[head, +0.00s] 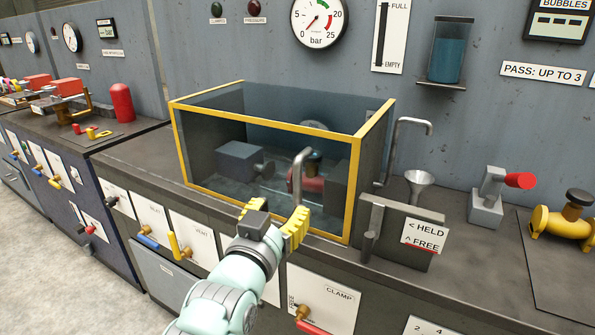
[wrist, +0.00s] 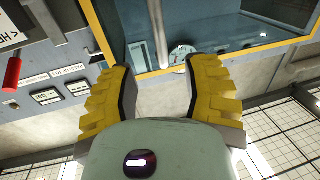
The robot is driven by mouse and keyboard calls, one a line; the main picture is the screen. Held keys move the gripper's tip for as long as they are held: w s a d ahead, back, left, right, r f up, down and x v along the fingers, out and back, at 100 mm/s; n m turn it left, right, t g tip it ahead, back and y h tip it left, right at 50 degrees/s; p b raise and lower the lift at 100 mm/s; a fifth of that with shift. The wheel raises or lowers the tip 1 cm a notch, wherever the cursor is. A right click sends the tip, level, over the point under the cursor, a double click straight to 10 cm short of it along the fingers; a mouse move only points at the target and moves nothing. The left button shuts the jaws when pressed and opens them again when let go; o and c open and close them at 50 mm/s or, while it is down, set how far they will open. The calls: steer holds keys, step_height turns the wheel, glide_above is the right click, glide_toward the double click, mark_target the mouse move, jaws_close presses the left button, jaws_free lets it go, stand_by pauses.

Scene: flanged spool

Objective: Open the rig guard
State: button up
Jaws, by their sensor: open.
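The rig guard (head: 270,126) is a yellow-framed clear box on the bench in the head view, and it appears closed over the rig. A grey bar handle (head: 298,178) stands at its front; the bar also shows in the wrist view (wrist: 160,35). My gripper (head: 276,214) is in front of the guard, just below and beside the handle. In the wrist view my gripper (wrist: 162,75) has its yellow-padded fingers spread, with the bar's end between or just beyond the tips. Contact cannot be told. The handle's lower end is partly hidden by my gripper in the head view.
A grey latch block with a HELD/FREE label (head: 424,236) stands right of the guard. A bent pipe (head: 405,122), a funnel (head: 419,182), a red-handled fitting (head: 487,203) and a yellow valve (head: 562,222) are further right. A CLAMP panel (head: 336,291) is below.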

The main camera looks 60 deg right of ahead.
mark_target(296, 185)
steer(key=b+x, duration=0.4)
steer(key=shift+d+f, duration=0.15)
steer(key=x, duration=0.4)
steer(key=shift+w+r, duration=0.1)
steer(key=shift+r, duration=0.15)
steer(key=shift+x, duration=0.8)
steer(key=shift+o, duration=0.3)
steer(key=shift+f, duration=0.1)
jaws_close()
